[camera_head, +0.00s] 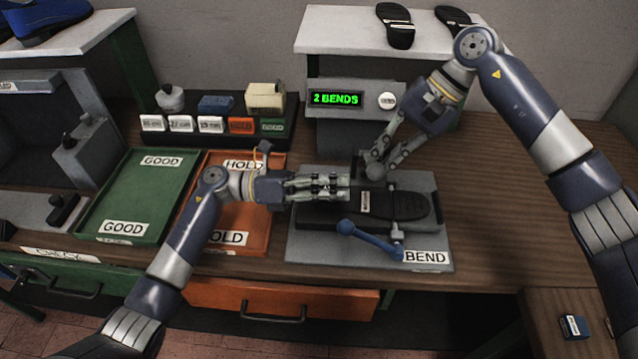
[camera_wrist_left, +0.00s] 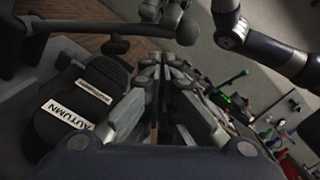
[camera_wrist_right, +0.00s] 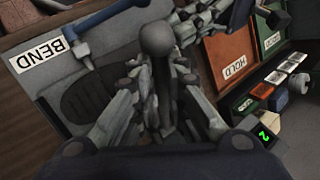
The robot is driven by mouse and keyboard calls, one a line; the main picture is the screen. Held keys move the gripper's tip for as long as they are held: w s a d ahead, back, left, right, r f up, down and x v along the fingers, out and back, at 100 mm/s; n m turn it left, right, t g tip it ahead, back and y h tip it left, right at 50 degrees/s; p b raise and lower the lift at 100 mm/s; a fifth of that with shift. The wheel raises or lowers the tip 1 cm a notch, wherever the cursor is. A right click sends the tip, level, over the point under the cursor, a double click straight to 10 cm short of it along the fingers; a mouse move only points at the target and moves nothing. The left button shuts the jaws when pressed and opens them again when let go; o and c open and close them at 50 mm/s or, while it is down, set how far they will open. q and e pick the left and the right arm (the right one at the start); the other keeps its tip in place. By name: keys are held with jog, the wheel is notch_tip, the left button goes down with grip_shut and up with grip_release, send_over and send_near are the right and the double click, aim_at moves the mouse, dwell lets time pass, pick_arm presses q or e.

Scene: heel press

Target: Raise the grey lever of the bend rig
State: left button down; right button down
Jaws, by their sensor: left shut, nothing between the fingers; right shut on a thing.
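The bend rig (camera_head: 430,235) is a grey plate marked BEND with a black shoe sole (camera_head: 408,205) lying on it. The grey lever's round knob (camera_head: 375,170) is at the rig's back edge; it also shows in the left wrist view (camera_wrist_left: 188,33) and the right wrist view (camera_wrist_right: 157,38). My right gripper (camera_head: 378,160) is shut on the grey lever, fingers around it close to the knob. My left gripper (camera_head: 346,190) is shut and empty, over the rig's left part beside the sole; it hides what lies beneath. A blue lever (camera_head: 370,237) slants across the rig's front.
A grey box with a green "2 BENDS" display (camera_head: 336,98) and a white button (camera_head: 387,100) stands behind the rig. Left are an orange HOLD tray (camera_head: 262,235) and a green GOOD tray (camera_head: 130,205). Bare wood table (camera_head: 510,210) lies right of the rig.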

pick_arm(q)
jog(key=shift+w+d+r, duration=0.1)
jog(key=shift+d, duration=1.95)
pick_arm(e)
jog(key=shift+s+a+r, duration=0.1)
jog(key=shift+s+a, duration=0.05)
pick_arm(q)
jog(key=shift+w+r, duration=0.3)
jog(key=shift+r, duration=0.3)
jog(key=shift+w+r, duration=0.3)
jog(key=shift+r, duration=0.25)
pick_arm(e)
jog(key=shift+s+a, duration=0.1)
jog(key=c, duration=1.6)
grip_release()
jog(key=shift+f, duration=0.25)
pick_arm(q)
jog(key=shift+w, duration=0.1)
jog(key=shift+s+a, duration=0.1)
jog(key=shift+s, duration=0.25)
pick_arm(e)
jog(key=shift+s+r, duration=0.1)
jog(key=shift+r, duration=0.1)
